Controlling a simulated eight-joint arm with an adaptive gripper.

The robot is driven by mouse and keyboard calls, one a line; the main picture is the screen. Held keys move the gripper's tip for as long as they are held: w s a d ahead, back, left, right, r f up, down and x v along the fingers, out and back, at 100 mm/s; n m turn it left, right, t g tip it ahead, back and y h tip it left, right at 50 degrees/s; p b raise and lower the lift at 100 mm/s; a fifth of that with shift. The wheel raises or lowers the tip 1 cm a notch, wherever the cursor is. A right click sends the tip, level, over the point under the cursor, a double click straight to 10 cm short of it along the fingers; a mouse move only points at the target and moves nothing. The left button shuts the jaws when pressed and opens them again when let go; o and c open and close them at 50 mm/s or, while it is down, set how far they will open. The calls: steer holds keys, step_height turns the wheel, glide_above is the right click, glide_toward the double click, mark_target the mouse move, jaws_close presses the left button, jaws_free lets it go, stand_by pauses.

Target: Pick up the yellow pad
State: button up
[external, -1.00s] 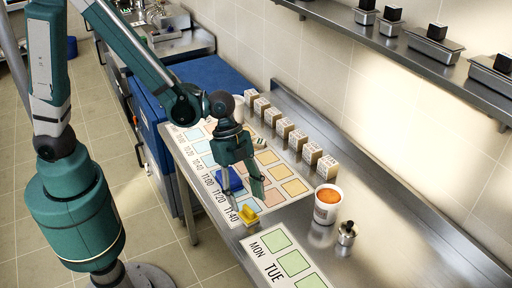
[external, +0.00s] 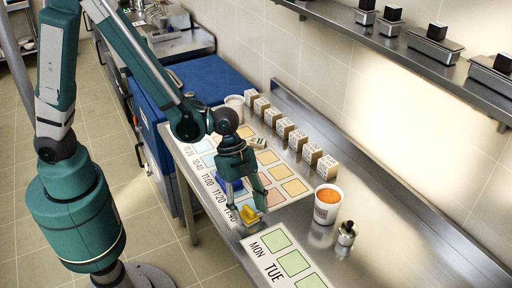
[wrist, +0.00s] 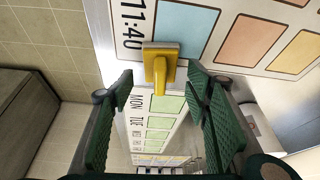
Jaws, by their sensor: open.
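The yellow pad (external: 249,216) lies near the front edge of the counter, by the 11:40 end of a printed chart (external: 273,197). In the wrist view the yellow pad (wrist: 160,50) has a flat plate and a raised handle pointing down the picture. My gripper (external: 247,208) is just above the pad, with its fingers on either side of it in the external view. In the wrist view my gripper (wrist: 160,88) is open and empty, and the pad shows between and slightly beyond the fingertips. I cannot tell whether a finger touches it.
A blue pad (external: 229,187) lies on the chart, partly hidden behind my gripper. A row of several small boxes (external: 298,140) stands along the back. A tub with orange contents (external: 327,204) and a small metal container (external: 347,233) stand to the right. A weekday sheet (external: 264,271) lies in front.

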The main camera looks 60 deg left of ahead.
mark_target(249, 209)
stand_by(0.3)
steer(key=c, duration=1.1)
steer(key=shift+o, duration=0.2)
steer(key=shift+r, duration=0.1)
steer(key=shift+r+p, duration=0.7)
steer(key=shift+r, duration=4.2)
